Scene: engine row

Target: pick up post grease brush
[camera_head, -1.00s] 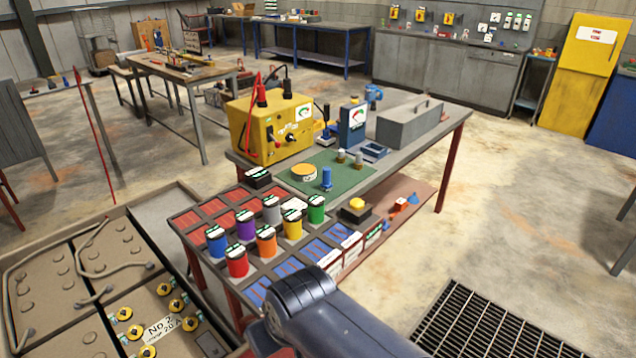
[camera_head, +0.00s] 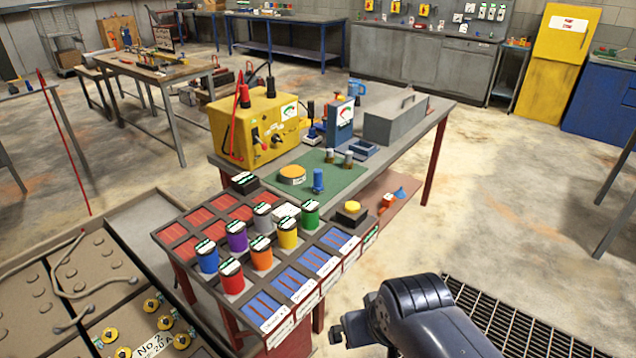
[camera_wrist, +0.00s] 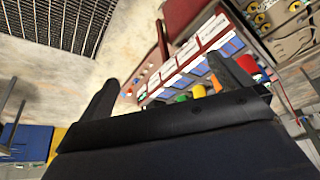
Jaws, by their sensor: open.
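I cannot single out the post grease brush with certainty. A blue upright item (camera_head: 318,180) and two small grey-topped items (camera_head: 338,156) stand on the green mat (camera_head: 345,176) on the workbench. My gripper (camera_wrist: 162,72) is open and empty, its two dark fingers apart in the wrist view. In the head view my dark arm end is at the lower right, beside the bench's front right corner and over the floor. The wrist view shows the bench's label cards and coloured cups (camera_wrist: 196,91) beyond the fingers, partly hidden by them.
Coloured cups (camera_head: 262,252) stand in a divided rack at the bench's near end. A yellow tester (camera_head: 255,125) and a grey box (camera_head: 395,118) stand farther back. A battery tray (camera_head: 85,275) lies left; a floor grate (camera_head: 520,322) lies right. Open floor is right of the bench.

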